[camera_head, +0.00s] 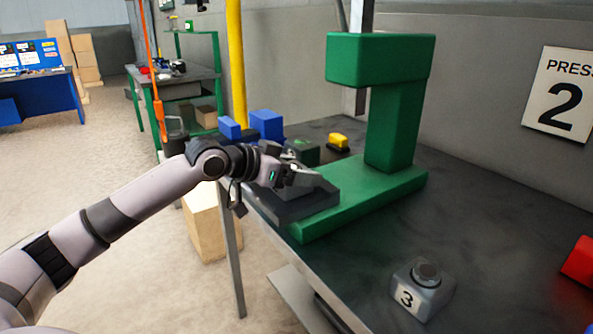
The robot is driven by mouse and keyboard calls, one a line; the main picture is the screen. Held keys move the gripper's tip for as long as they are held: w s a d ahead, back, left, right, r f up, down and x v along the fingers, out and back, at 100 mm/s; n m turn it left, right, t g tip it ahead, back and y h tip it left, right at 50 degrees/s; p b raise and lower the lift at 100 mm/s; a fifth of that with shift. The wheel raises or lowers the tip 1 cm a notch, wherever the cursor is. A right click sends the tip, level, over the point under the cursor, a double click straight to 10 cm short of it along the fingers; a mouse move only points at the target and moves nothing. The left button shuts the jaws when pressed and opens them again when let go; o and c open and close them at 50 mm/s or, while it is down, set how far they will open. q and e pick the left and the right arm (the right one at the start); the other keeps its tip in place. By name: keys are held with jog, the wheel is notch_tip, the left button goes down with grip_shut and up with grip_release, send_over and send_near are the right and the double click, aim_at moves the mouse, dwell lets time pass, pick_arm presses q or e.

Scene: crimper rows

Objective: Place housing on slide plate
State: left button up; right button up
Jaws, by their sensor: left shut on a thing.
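My left gripper (305,176) is over the dark grey slide plate (308,208) at the front of the green press (392,130). It is shut on a small grey piece, which I take to be the housing; the gripper mostly hides it. I cannot tell whether the housing touches the plate or is just above it. My right gripper is out of view.
A grey box (430,292) marked 3 with a round top stands at the front of the dark table (480,230). Blue blocks (266,124) and a yellow-topped piece (338,141) lie behind the gripper. A red object (580,262) is at the right edge.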

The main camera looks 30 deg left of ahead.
pick_arm(q)
jog(key=shift+r, duration=0.15)
jog(key=o, duration=1.5)
